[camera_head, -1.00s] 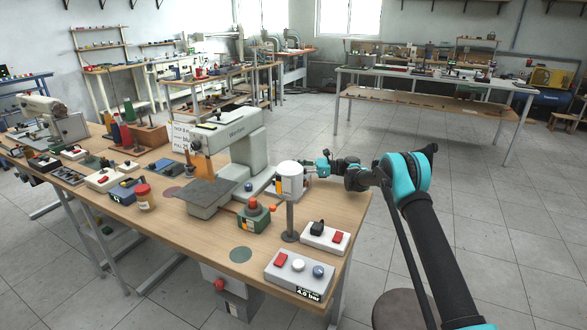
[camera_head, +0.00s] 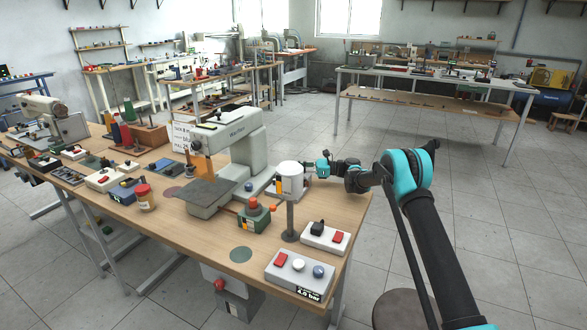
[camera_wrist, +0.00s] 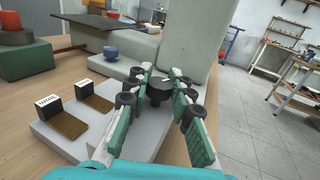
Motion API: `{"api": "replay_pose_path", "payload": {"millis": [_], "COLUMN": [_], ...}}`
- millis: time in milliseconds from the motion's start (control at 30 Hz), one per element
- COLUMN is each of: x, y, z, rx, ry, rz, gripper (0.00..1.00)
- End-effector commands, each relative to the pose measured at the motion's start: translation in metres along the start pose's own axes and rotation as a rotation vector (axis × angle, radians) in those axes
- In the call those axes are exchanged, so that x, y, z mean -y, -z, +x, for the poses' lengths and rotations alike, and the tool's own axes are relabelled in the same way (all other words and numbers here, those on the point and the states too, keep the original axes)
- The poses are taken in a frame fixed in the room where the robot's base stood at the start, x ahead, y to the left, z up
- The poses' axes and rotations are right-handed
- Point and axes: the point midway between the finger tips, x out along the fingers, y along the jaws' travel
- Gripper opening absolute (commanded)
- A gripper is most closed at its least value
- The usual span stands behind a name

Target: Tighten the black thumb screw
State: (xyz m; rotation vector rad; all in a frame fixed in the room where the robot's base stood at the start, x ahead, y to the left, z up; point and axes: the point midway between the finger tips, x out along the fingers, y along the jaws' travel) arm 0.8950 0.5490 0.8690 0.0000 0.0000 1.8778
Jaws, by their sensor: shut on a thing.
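The black thumb screw (camera_wrist: 159,93) shows in the wrist view as a dark round knob beside the grey machine's upright column. My gripper (camera_wrist: 164,82) has its two fingers with green pads on either side of it, and their tips are shut on the knob. The finger linkages hide part of the screw and its lower end. In the head view my gripper (camera_head: 322,164) is at the right side of the grey machine (camera_head: 238,145), partly behind a white cylinder on a post (camera_head: 290,182). The screw cannot be made out there.
A green box with an orange-red button (camera_head: 254,216), a box with black and red switches (camera_head: 325,238) and a grey control box (camera_head: 300,273) stand near the bench's right end. In the wrist view, two small labelled blocks (camera_wrist: 48,106) are left of my fingers. Open floor lies right.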

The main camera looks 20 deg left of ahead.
Motion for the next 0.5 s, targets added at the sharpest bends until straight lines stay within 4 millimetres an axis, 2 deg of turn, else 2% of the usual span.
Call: {"api": "replay_pose_path", "payload": {"millis": [500], "x": [-0.0027], "y": [-0.0003], "z": [0.0007], "rx": [0.000], "ry": [0.408], "rz": [0.000], "gripper": [0.00]}}
